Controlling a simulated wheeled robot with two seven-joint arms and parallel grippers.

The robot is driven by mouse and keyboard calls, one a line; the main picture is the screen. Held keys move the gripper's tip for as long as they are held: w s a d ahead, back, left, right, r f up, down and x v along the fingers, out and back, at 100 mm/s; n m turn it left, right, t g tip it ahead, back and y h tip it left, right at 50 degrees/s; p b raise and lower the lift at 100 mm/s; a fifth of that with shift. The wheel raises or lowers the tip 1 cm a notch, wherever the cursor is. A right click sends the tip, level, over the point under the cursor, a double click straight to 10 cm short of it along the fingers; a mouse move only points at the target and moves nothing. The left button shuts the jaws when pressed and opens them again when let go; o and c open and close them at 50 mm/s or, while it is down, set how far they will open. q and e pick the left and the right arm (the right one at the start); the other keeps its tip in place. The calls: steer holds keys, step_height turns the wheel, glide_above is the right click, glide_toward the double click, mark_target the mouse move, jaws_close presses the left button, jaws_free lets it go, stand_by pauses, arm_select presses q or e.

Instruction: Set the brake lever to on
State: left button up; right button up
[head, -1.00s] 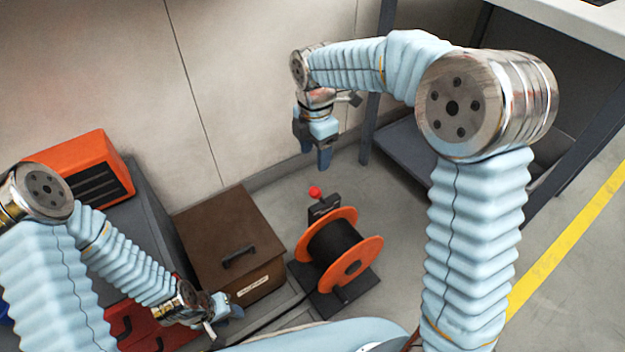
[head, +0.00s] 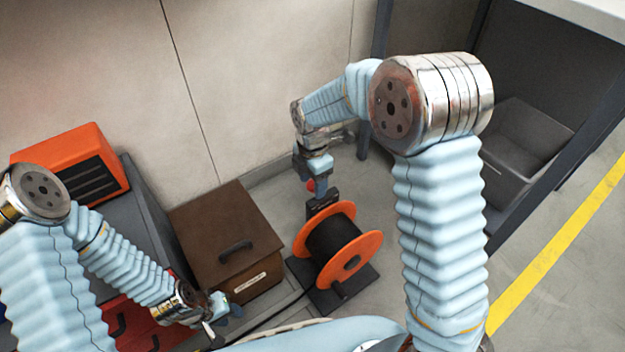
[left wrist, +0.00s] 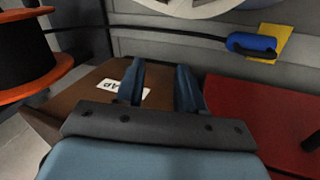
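The brake lever shows as a red ball knob (head: 310,185) above a black bracket at the back of the cable reel (head: 352,262). The reel has orange flanges and a black drum, and it also shows in the left wrist view (left wrist: 27,65). My right gripper (head: 309,180) points down at the knob. Its fingers look apart, with the knob at or between the tips; contact cannot be made out. The lever's shaft is mostly hidden. My left gripper (head: 226,308) is low at the left; in the left wrist view (left wrist: 160,70) its fingers are apart and empty.
A brown lidded box (head: 225,235) with a white label stands left of the reel. A red drawer unit (head: 130,325) and an orange machine (head: 75,165) are further left. A grey bin (head: 525,145) sits on a shelf at the right. A blue handle (left wrist: 252,45) is on a yellow plate.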

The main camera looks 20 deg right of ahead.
jaws_close()
steer(key=shift+d, duration=0.1)
steer(key=shift+w+d+r+g+y, duration=0.15)
steer(key=shift+w+d+g+y, duration=0.05)
steer(key=shift+d+y, duration=0.35)
steer(key=shift+w+d+r+g+y, duration=0.1)
steer(key=shift+w+d+g+y, duration=0.1)
steer(key=shift+d+y, duration=0.3)
steer(key=d+y, duration=0.2)
steer(key=shift+w+g+y, duration=0.35)
steer(key=shift+g, duration=0.05)
steer(key=d+y, duration=0.1)
steer(key=g+y+b, duration=0.1)
steer(key=w+d+f+y, duration=0.1)
steer(key=shift+d+b, duration=0.3)
steer(key=shift+w+d+f+b, duration=0.2)
steer(key=shift+d+b, duration=0.15)
steer(key=shift+d, duration=0.35)
jaws_free()
steer(key=shift+o, duration=0.3)
